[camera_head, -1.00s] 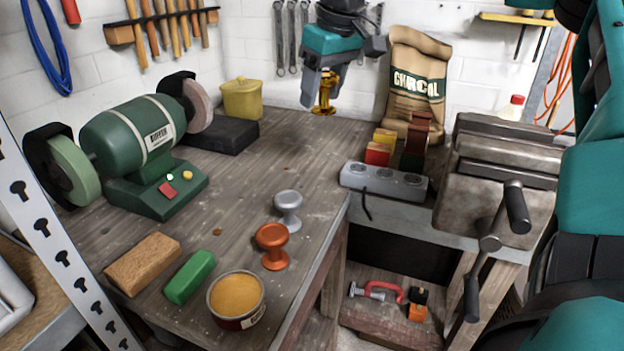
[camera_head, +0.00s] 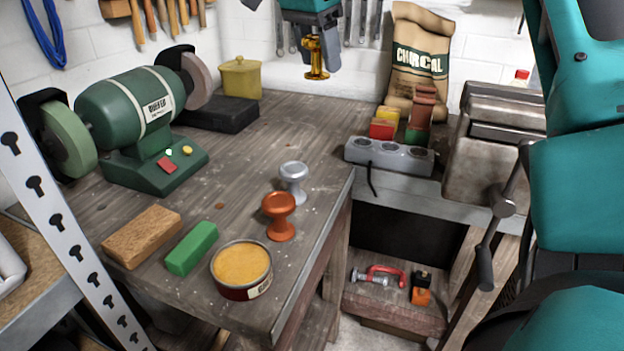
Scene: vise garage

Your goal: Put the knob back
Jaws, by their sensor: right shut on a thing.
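My right gripper (camera_head: 317,53) hangs at the top middle, pointing down, shut on a shiny gold knob (camera_head: 316,66). The gold knob is upright in the air, in front of the back wall and above the far part of the bench. A silver knob (camera_head: 293,180) and a copper-orange knob (camera_head: 280,215) stand upright on the wooden workbench (camera_head: 260,135), near its right edge. My left gripper is not in view.
A green bench grinder (camera_head: 138,115) stands left and a yellow pot (camera_head: 240,78) behind it. A brown block (camera_head: 142,236), green block (camera_head: 192,248) and open tin (camera_head: 241,268) sit in front. A power strip (camera_head: 388,157), charcoal bag (camera_head: 418,55) and vise (camera_head: 492,135) are right. Mid-bench is clear.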

